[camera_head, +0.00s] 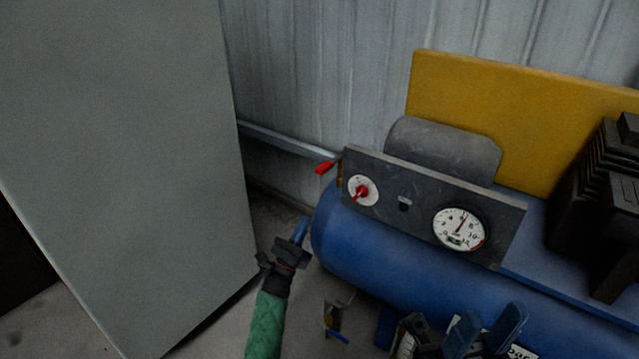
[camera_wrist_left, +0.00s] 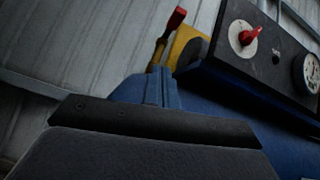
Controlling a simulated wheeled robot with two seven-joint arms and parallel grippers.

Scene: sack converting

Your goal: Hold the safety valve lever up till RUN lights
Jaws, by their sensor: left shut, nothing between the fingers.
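The safety valve's red lever (camera_head: 325,167) sticks out to the left of the compressor panel, above a brass stem (camera_head: 340,182). In the left wrist view the red lever (camera_wrist_left: 176,20) tilts up to the right on its brass stem (camera_wrist_left: 161,50), beyond my fingertips. My left gripper (camera_head: 300,230) is shut and empty, below and left of the lever and apart from it. Its blue fingers also show in the wrist view (camera_wrist_left: 158,85). My right gripper (camera_head: 492,328) is open, low in front of the tank. A small panel indicator (camera_head: 404,203) looks dark; its label is unreadable.
The dark panel (camera_head: 420,228) carries a red knob (camera_head: 361,191) and a round gauge (camera_head: 459,228), above the blue tank (camera_head: 365,245). A grey cabinet (camera_head: 130,150) stands at left. A wall pipe (camera_head: 285,140) runs behind. A brass valve with blue handle (camera_head: 335,333) sits low.

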